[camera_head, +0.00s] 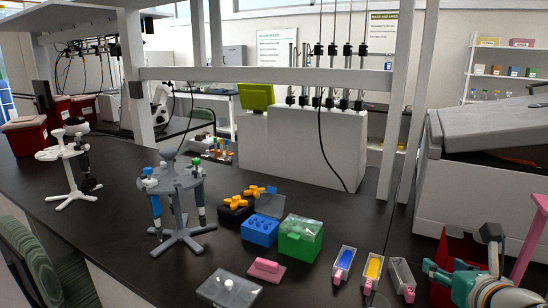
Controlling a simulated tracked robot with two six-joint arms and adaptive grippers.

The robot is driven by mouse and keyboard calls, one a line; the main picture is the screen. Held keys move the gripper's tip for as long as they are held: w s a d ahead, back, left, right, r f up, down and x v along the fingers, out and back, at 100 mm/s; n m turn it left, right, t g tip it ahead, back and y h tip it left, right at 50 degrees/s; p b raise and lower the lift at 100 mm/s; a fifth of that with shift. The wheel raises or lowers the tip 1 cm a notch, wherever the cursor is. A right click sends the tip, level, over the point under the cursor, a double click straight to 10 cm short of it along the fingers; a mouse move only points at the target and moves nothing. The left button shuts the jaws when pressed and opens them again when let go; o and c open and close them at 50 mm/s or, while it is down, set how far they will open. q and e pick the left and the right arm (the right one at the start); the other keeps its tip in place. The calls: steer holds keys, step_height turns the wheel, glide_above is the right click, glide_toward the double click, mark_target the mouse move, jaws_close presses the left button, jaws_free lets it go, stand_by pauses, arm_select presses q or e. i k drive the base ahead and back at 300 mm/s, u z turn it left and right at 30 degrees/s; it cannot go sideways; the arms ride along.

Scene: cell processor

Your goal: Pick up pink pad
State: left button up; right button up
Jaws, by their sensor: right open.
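The pink pad (265,270) is a small flat pink block with a raised grip on top. It lies on the dark bench in the lower middle of the head view, in front of the green box and behind a clear-lidded grey box. My right gripper (458,262), grey and teal, is at the lower right edge, open, well to the right of the pad and apart from it. Part of it is cut off by the frame. My left gripper is not in view.
A blue box (261,229) and a green box (300,239) stand behind the pad. The clear-lidded box (229,288) is in front. Slim trays with blue (344,262) and yellow (373,268) contents lie to the right. A grey pipette stand (176,205) stands left. A red bin (455,250) is near my gripper.

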mark_target(264, 269)
steer(key=u, duration=0.05)
steer(key=k, duration=0.9)
